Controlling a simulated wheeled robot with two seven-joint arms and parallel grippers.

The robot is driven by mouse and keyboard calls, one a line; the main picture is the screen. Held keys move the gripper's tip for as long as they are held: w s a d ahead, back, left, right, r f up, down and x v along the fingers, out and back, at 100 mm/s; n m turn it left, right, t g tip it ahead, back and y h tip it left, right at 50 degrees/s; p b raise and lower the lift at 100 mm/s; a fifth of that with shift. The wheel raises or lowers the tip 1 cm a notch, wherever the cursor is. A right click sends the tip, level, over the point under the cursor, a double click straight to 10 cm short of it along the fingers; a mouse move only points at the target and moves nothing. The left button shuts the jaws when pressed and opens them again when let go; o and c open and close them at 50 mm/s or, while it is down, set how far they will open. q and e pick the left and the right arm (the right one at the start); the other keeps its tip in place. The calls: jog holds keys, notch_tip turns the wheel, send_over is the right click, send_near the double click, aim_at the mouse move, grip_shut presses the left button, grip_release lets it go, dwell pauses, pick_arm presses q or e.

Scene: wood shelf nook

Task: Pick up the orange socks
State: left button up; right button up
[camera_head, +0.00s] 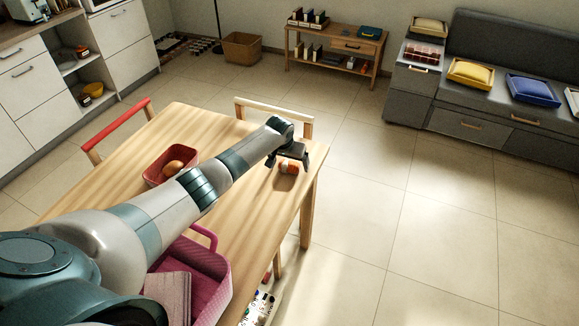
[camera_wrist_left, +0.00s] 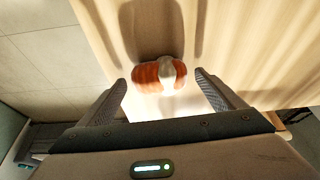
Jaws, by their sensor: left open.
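The orange socks (camera_head: 288,168), a small orange bundle with a pale band, lie on the wooden table (camera_head: 248,178) near its right end. They also show in the left wrist view (camera_wrist_left: 146,77), ahead of the fingertips and between them, a little blurred. My left gripper (camera_head: 291,161) is just above the socks in the head view. In the left wrist view its two fingers (camera_wrist_left: 163,85) are apart, with nothing held between them. I cannot tell the exact height over the socks. My right gripper is not in view.
A red tray (camera_head: 152,181) with a round orange-brown item and a pink basket (camera_head: 219,285) with a folded cloth are on the table. Chairs (camera_head: 117,131) stand at the far side. Open tiled floor lies to the right.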

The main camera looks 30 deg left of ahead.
aim_at(292, 162)
pick_arm(q)
jog(key=c, duration=1.1)
jog(key=shift+c, duration=0.2)
jog(key=shift+r, duration=0.1)
jog(key=shift+r, duration=0.5)
jog(key=r, duration=0.1)
jog(key=d+r+b, duration=0.1)
jog(key=r, duration=0.1)
jog(key=shift+r, duration=0.1)
jog(key=d+r+b, duration=0.3)
jog(key=d+r, duration=0.3)
jog(key=d, duration=0.4)
jog(key=shift+s+d+r, duration=0.15)
jog(key=shift+d+r, duration=0.15)
